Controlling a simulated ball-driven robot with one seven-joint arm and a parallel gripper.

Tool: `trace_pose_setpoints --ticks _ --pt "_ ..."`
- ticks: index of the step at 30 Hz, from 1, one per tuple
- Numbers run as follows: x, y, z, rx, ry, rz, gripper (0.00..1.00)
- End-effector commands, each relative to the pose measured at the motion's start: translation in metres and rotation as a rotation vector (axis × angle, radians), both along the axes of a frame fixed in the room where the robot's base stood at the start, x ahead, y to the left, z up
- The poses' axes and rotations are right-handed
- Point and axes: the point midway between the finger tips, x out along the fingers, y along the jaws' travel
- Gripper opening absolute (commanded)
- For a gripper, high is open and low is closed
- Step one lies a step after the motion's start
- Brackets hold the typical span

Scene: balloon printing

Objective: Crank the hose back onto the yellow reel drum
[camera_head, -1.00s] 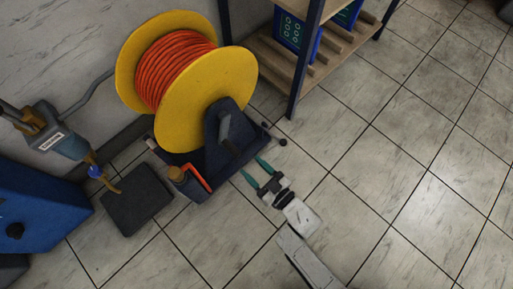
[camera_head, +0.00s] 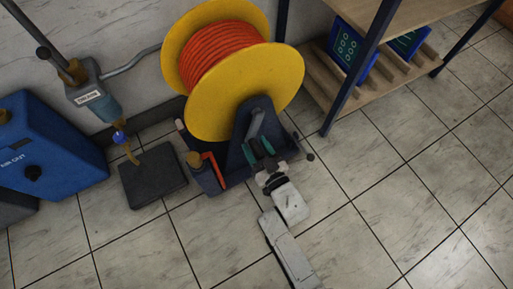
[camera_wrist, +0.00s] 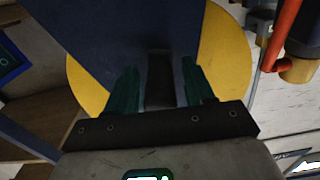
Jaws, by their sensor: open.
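The yellow reel drum (camera_head: 284,85) stands upright against the wall in a dark blue stand, with orange hose (camera_head: 217,52) wound around its core. A grey crank handle (camera_head: 257,122) is on the near side of the stand. My gripper (camera_head: 259,147) is open, its green fingers at the lower end of the handle. In the wrist view, a dark grey bar (camera_wrist: 159,82), seemingly the handle, lies between the two open fingers (camera_wrist: 160,78). I cannot tell whether either finger touches it. The dark blue stand (camera_wrist: 110,28) and yellow drum (camera_wrist: 232,72) show behind.
An orange lever (camera_head: 212,168) with a brass fitting is left of my gripper. Further left are a black floor pad (camera_head: 152,178), a grey-blue pipe-mounted unit (camera_head: 98,95) and a blue box (camera_head: 45,145). A shelf (camera_head: 365,95) stands right. The tiled floor front right is clear.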

Motion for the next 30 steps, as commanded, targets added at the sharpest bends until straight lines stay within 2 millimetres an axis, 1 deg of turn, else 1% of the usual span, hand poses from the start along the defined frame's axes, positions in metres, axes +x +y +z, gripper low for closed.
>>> trace_pose_setpoints --ticks 8,24,25,30 --pt "0.0009 0.0008 0.0001 0.0 0.001 0.0 0.53" --pt "0.0007 0.0005 -0.0001 -0.001 0.001 0.0 0.02" --pt "0.0007 0.0005 -0.0001 0.0 0.001 0.0 0.0" --pt "0.0007 0.0005 -0.0002 0.0 0.001 0.0 0.0"
